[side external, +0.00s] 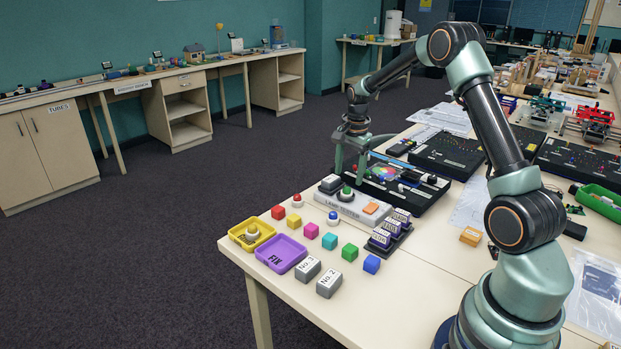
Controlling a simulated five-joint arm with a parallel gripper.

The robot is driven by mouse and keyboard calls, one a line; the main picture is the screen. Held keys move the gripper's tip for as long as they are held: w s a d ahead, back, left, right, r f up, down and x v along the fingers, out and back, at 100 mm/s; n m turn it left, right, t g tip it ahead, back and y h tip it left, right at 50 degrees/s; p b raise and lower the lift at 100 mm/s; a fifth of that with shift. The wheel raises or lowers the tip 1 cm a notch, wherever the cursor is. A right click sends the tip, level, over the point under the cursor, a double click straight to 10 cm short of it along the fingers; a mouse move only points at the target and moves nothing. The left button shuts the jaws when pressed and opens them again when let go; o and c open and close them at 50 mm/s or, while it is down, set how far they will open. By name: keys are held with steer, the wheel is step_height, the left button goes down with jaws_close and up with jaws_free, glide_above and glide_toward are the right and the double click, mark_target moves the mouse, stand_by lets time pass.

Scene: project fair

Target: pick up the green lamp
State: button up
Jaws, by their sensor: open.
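The green lamp (346,191) has a small green dome on a pale base. It stands at the back of a pale block (351,208) whose front lettering begins with "LAMP". My gripper (349,177) points down just above the lamp, with its fingers apart and nothing held between them. The fingertips look close to the lamp's top, but I cannot tell whether they reach around its sides.
A red-topped lamp (297,200), a blue-topped lamp (333,218) and several coloured cubes stand in front. A yellow tray (236,237) and a purple tray (280,254) sit near the table's left edge.

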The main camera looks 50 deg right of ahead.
mark_target(348, 188)
steer(key=shift+w+d+f, duration=0.1)
steer(key=shift+d+f, duration=0.05)
steer(key=shift+f, duration=1)
steer(key=shift+d+f, duration=0.1)
steer(key=shift+f, duration=1.05)
jaws_close()
steer(key=shift+r, duration=0.2)
